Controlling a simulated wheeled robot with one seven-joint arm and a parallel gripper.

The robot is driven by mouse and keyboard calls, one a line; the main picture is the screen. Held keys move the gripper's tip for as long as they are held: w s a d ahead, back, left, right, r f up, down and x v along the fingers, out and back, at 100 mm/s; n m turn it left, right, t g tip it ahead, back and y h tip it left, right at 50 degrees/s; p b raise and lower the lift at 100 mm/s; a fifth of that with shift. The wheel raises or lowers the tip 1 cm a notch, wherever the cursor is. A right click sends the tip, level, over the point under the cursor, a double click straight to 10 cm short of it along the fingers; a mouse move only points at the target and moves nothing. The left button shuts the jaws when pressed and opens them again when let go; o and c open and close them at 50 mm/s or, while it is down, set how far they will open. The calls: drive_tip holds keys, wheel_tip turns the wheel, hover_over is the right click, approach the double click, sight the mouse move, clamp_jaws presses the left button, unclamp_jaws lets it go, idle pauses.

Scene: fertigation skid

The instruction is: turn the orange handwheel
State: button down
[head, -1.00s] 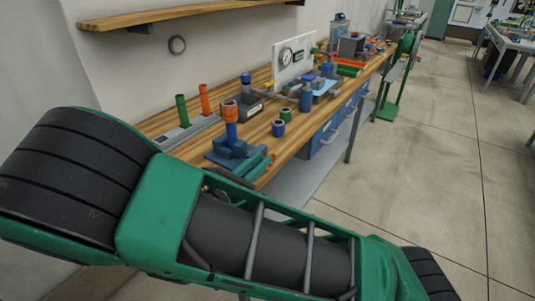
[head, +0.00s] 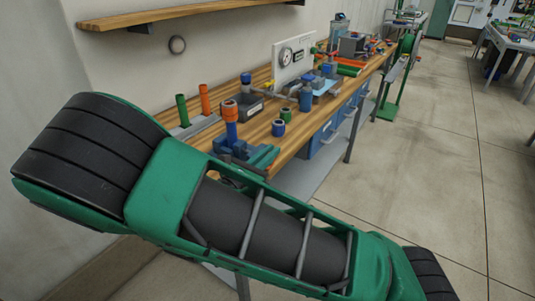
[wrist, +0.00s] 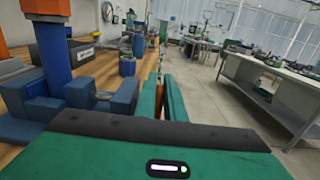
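I cannot pick out an orange handwheel with certainty. The clearest orange part is an orange collar (head: 230,111) on top of an upright blue post (head: 231,131) at the near end of the bench; its lower edge also shows at the top left of the wrist view (wrist: 46,6). My gripper (wrist: 162,78) has two green fingers pointing forward with a narrow gap between them, and nothing is seen held. In the head view my gripper (head: 264,156) is low beside the blue base of the post, to its right and apart from the collar.
The wooden bench (head: 262,128) carries green and orange upright tubes (head: 204,99), short blue and green cylinders (head: 279,128) and a gauge panel (head: 292,59). A shelf (head: 170,15) hangs on the wall. Open floor (head: 430,180) lies right of the bench.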

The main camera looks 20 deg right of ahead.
drive_tip(key=shift+w+y, duration=0.1)
drive_tip(key=shift+y, duration=0.2)
drive_tip(key=shift+w+d+g+y, duration=0.15)
drive_tip(key=shift+g+y, duration=0.35)
drive_tip(key=shift+y, duration=0.05)
drive_tip(key=shift+w+d+g+y, duration=0.1)
drive_tip(key=shift+d+g+y, duration=0.05)
drive_tip(key=shift+g+y, duration=0.4)
drive_tip(key=g+y, duration=0.1)
drive_tip(key=y, duration=0.1)
drive_tip(key=d+g+y, duration=0.1)
drive_tip(key=shift+w+f+g+y, duration=0.2)
drive_tip(key=shift+w+g+y, duration=0.15)
drive_tip(key=shift+w+y, duration=0.05)
drive_tip(key=shift+w+d+f+g+y, duration=0.15)
drive_tip(key=shift+g+y, duration=0.25)
drive_tip(key=shift+y, duration=0.2)
drive_tip(key=shift+d+f+g+y, duration=0.15)
drive_tip(key=shift+g+y, duration=0.25)
drive_tip(key=shift+y, duration=0.2)
drive_tip(key=shift+w+f+g+y, duration=0.1)
drive_tip(key=shift+f+g+y, duration=0.1)
drive_tip(key=shift+g+y, duration=0.4)
drive_tip(key=c, duration=2.1)
unclamp_jaws()
drive_tip(key=shift+f+y, duration=0.15)
drive_tip(key=shift+y, duration=0.15)
